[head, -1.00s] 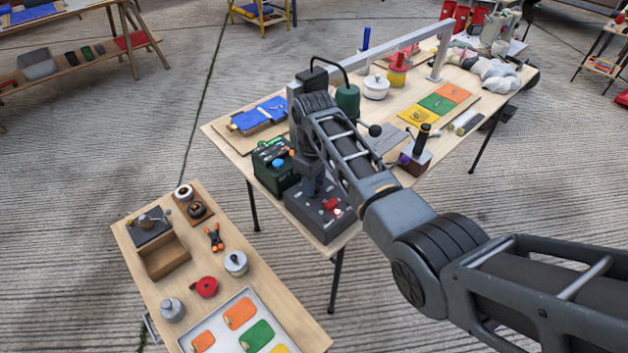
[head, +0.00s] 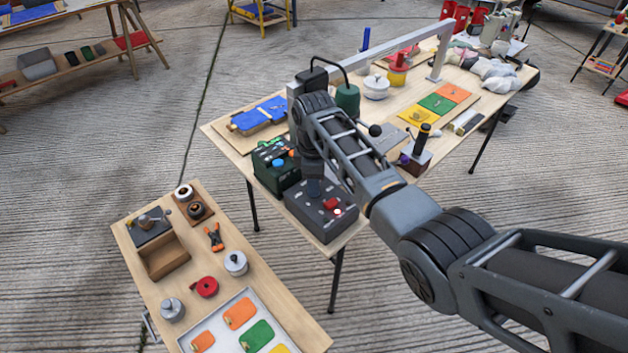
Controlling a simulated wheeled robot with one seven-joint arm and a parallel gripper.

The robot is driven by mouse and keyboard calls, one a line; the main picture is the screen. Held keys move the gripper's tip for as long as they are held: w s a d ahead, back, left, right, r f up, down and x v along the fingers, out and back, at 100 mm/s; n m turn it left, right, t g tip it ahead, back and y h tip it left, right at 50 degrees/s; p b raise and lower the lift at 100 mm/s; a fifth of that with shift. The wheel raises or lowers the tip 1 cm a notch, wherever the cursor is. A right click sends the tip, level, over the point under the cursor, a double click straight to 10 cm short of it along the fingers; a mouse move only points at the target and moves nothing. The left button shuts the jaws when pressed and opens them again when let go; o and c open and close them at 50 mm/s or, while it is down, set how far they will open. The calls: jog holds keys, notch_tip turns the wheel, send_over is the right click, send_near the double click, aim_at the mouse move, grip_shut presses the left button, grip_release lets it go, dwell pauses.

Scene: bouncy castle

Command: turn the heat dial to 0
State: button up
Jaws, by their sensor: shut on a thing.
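A dark grey control box (head: 325,222) sits at the near left corner of the large table. A red knob (head: 331,203) and a small white button (head: 337,212) show on its top, with small pale marks around them. My gripper (head: 313,188) points down at the left rear part of the box top, and its jaws are shut on a small part there. The heat dial itself is not clearly seen; my gripper and wrist cover that part of the box.
A green box (head: 275,165) with a blue cap stands close to the left of the control box. A dark green canister (head: 347,100) stands behind my arm. A black-handled lever (head: 422,140) stands to the right. A lower wooden table (head: 190,262) is at the front left.

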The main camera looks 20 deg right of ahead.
jog(key=shift+w+r, duration=0.1)
jog(key=o, duration=1)
jog(key=shift+o, duration=0.2)
jog(key=shift+r+b, duration=0.45)
jog(key=shift+r, duration=3.4)
